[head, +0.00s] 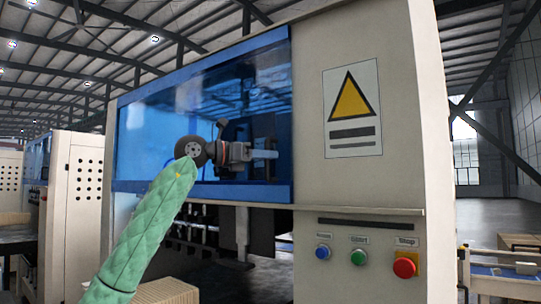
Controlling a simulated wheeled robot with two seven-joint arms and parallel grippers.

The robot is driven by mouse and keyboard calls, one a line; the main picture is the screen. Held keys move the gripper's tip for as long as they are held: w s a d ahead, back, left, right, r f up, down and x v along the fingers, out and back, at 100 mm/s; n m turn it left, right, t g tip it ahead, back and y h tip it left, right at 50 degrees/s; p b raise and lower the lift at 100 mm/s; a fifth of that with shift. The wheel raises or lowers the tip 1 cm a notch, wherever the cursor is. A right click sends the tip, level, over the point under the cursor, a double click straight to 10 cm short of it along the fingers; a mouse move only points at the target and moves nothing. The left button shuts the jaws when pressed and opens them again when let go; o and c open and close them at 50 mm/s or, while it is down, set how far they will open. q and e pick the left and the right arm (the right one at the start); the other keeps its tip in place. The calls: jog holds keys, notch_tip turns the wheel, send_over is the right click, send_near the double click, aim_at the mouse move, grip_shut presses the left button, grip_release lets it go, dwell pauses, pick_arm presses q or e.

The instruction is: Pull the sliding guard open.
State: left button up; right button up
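The sliding guard (150,135) is a glossy blue see-through panel in a blue frame on the front of a cream machine. It spans the window left of the warning sign. My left gripper (272,154), on an arm in a green quilted sleeve, is in front of the guard's right part and points right. Its fingers show side-on, so I cannot tell their gap or whether they touch the guard. Dark shapes show around the gripper, and no handle can be made out clearly. My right gripper is not in view.
The machine's cream front (310,60) carries a yellow warning sign (351,108). Below are a blue button (322,252), a green button (358,257) and a red stop button (405,265). Brown stacked material (165,291) lies low beside my arm. A low conveyor (505,277) stands at right.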

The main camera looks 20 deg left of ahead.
pick_arm(q)
jog(key=shift+d, duration=0.25)
jog(key=shift+w, duration=0.1)
grip_shut()
jog(key=shift+d, duration=0.1)
